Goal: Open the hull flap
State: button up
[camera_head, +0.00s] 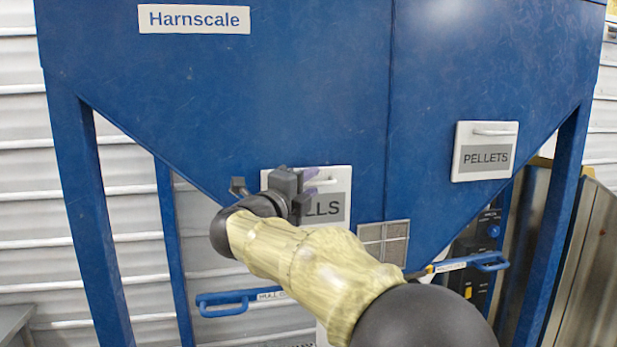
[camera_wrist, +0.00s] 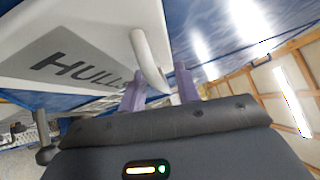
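The hull flap (camera_head: 338,180) is a white panel with a grey label on the blue hopper's sloping face. My arm hides its left and upper parts in the head view, leaving "LLS" readable. It looks closed against the hopper. In the wrist view the flap (camera_wrist: 75,35) fills the upper left, with "HULL" visible and a white bar handle (camera_wrist: 147,55) standing out from it. My gripper (camera_head: 318,181) is at the flap's upper part. In the wrist view its purple fingers (camera_wrist: 158,72) are apart, with the handle's near end between them. I cannot tell whether either finger touches it.
A similar white pellets flap (camera_head: 486,150) sits to the right on the blue hopper (camera_head: 270,90). Blue-handled pulls stick out below, one at lower left (camera_head: 225,304) and one at right (camera_head: 487,262). A small grille (camera_head: 384,241) is beside my forearm. Blue legs (camera_head: 95,230) stand at the sides.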

grip_shut()
